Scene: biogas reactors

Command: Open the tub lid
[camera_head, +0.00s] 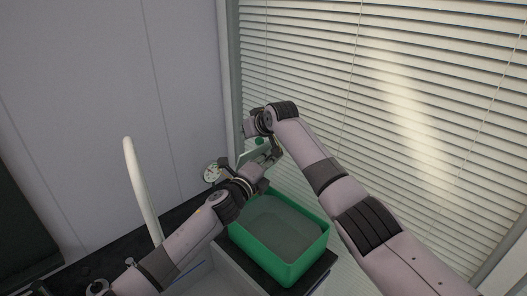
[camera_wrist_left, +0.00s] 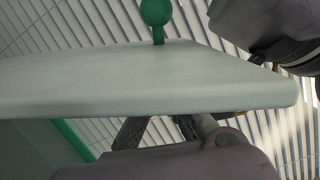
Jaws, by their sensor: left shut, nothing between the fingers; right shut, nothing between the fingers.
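The green tub (camera_head: 313,252) stands open at the lower middle of the head view, its inside showing grey. Its pale grey-green lid (camera_head: 246,157) is raised and tilted behind the tub's far edge, partly hidden by my grippers. The lid also fills the middle of the left wrist view (camera_wrist_left: 130,82), with a round green knob (camera_wrist_left: 156,12) on it. My left gripper (camera_head: 262,172) is shut and empty, close by the lid's lower side. My right gripper (camera_head: 275,152) is shut and empty beside the lid; whether either touches it is unclear.
The tub rests on a dark-topped stand (camera_head: 322,266). A window with blinds (camera_head: 400,100) is close behind on the right.

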